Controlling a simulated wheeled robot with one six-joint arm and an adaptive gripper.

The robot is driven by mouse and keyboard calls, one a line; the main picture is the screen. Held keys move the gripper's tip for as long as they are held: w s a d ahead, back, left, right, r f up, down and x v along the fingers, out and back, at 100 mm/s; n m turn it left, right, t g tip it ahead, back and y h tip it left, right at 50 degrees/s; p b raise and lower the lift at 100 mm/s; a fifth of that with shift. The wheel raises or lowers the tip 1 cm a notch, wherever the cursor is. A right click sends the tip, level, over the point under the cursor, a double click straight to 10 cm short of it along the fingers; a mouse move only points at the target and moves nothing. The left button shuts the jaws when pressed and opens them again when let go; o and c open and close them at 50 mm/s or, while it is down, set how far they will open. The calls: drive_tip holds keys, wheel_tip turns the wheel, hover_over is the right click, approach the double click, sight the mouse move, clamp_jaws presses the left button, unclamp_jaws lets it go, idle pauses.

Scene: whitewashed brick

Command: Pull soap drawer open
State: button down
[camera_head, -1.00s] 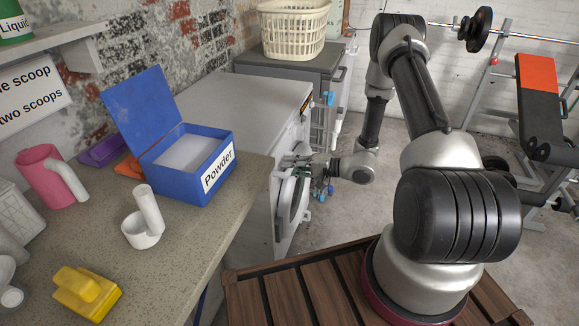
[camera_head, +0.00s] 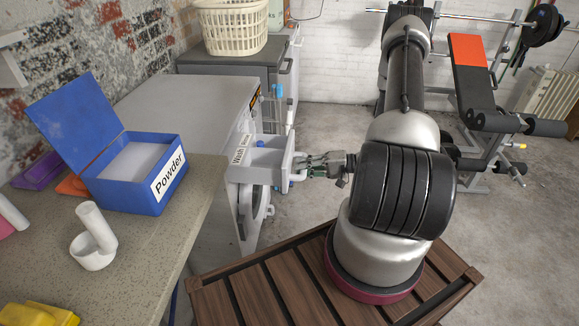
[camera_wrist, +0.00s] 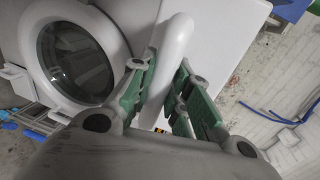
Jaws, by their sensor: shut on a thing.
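The soap drawer (camera_head: 262,155) stands pulled out from the front of the white washing machine (camera_head: 190,98), with open compartments and a "Wash" label showing. My gripper (camera_head: 304,167) is at the drawer's outer front, to the right of it. In the wrist view my gripper (camera_wrist: 166,95) has its green-padded fingers on either side of the white drawer handle (camera_wrist: 176,38), shut on it. The machine's round door (camera_wrist: 75,60) shows at the left of the wrist view and below the drawer in the head view. The handle's far end is partly hidden between the fingers.
A speckled counter (camera_head: 150,265) at the left holds a blue "Powder" box (camera_head: 140,178) with its lid up and a white scoop (camera_head: 94,238). A grey appliance with a cream basket (camera_head: 232,28) stands behind. Open floor (camera_head: 335,130) lies right of the drawer.

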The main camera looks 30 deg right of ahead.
drive_tip(key=shift+s+d, duration=0.4)
drive_tip(key=shift+d, duration=0.15)
drive_tip(key=c, duration=1.3)
unclamp_jaws()
drive_tip(key=v, duration=1.2)
